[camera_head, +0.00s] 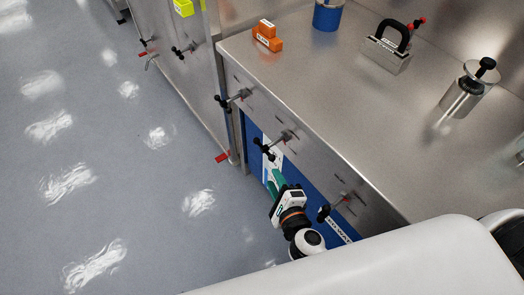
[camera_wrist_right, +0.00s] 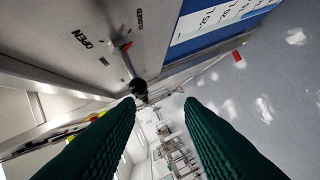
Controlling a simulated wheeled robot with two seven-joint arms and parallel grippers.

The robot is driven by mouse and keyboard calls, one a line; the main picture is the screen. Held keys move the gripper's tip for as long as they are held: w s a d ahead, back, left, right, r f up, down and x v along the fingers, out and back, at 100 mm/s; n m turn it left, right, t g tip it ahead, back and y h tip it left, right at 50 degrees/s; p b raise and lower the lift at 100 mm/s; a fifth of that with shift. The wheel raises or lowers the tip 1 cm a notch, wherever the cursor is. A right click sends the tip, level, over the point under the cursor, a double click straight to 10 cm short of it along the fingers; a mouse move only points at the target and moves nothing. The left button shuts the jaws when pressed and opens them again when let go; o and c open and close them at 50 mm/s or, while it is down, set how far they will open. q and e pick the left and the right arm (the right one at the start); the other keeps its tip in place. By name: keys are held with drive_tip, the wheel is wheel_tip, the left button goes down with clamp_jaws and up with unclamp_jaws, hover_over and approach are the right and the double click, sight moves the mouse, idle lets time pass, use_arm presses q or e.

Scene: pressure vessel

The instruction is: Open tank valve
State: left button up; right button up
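Tank valves with black handles sit along the steel front panel: a far valve (camera_head: 240,95), a middle valve (camera_head: 286,135) and a near valve (camera_head: 343,199). My right gripper (camera_head: 273,180), with green fingers, is just below the middle valve's black handle. In the right wrist view my right gripper (camera_wrist_right: 160,103) is open and empty. A valve lever with a black knob (camera_wrist_right: 139,88) points toward it, close to the left fingertip; contact cannot be told. The word OPEN (camera_wrist_right: 82,39) is printed beside that valve's stem. My left gripper is not in view.
A steel counter (camera_head: 330,95) carries orange blocks (camera_head: 267,38), a blue container (camera_head: 328,14), a metal block with a black handle (camera_head: 390,55) and a metal cylinder (camera_head: 465,92). A blue panel (camera_head: 255,138) is below. The floor (camera_head: 110,150) at left is clear.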

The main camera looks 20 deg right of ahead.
sight(265, 152)
drive_tip(key=w+m, duration=0.1)
drive_tip(key=w, duration=0.4)
drive_tip(key=w+m, duration=0.1)
drive_tip(key=w, duration=0.5)
drive_tip(key=shift+w+r, duration=0.15)
drive_tip(key=shift+w, duration=0.1)
clamp_jaws()
